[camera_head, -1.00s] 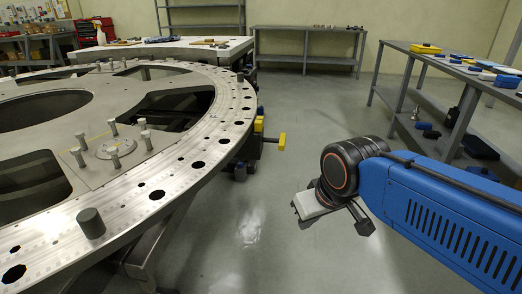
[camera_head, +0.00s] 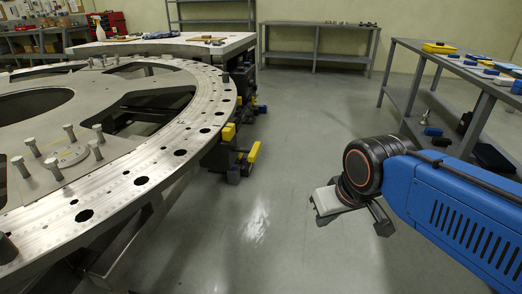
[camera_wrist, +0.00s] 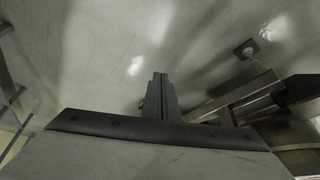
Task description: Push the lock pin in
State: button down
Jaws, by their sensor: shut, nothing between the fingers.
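The large round metal turret plate (camera_head: 215,105) fills the left of the head view. At its right edge is a dark mechanism with a yellow block (camera_head: 228,132) and a yellow handle-like bar (camera_head: 253,152) that sticks out toward the aisle. I cannot tell for sure which of these parts is the lock pin. My gripper (camera_head: 380,217) hangs low over open floor, well to the right of the plate and apart from the yellow parts. In the wrist view my gripper (camera_wrist: 159,78) is shut and empty, with floor beyond the fingers.
Several upright metal pegs (camera_head: 70,132) stand on the plate. A workbench (camera_head: 165,46) and a grey shelf (camera_head: 318,42) are at the back. A grey table (camera_head: 480,78) with blue and yellow items is at the right. Floor between plate and arm is clear.

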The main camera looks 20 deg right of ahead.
aim_at(246, 150)
jog(key=w+r+m+g+y, duration=0.1)
jog(key=w+r+m, duration=0.3)
jog(key=w+m, duration=0.4)
jog(key=w+d+r+m+y, duration=0.1)
jog(key=w+r+m, duration=0.4)
jog(key=w+m, duration=0.3)
jog(key=w+r+m+g+y, duration=0.1)
jog(key=w+r+m, duration=0.3)
jog(key=w+m, duration=0.3)
jog(key=shift+w+d+r+m+g+y, duration=0.3)
jog(key=shift+w+r+m+y, duration=0.1)
jog(key=shift+w, duration=0.85)
jog(key=w+a+f, duration=0.4)
jog(key=a+f, duration=0.2)
jog(key=f, duration=0.3)
jog(key=shift+a+f, duration=0.15)
jog(key=shift+a, duration=0.25)
jog(key=shift+a, duration=0.1)
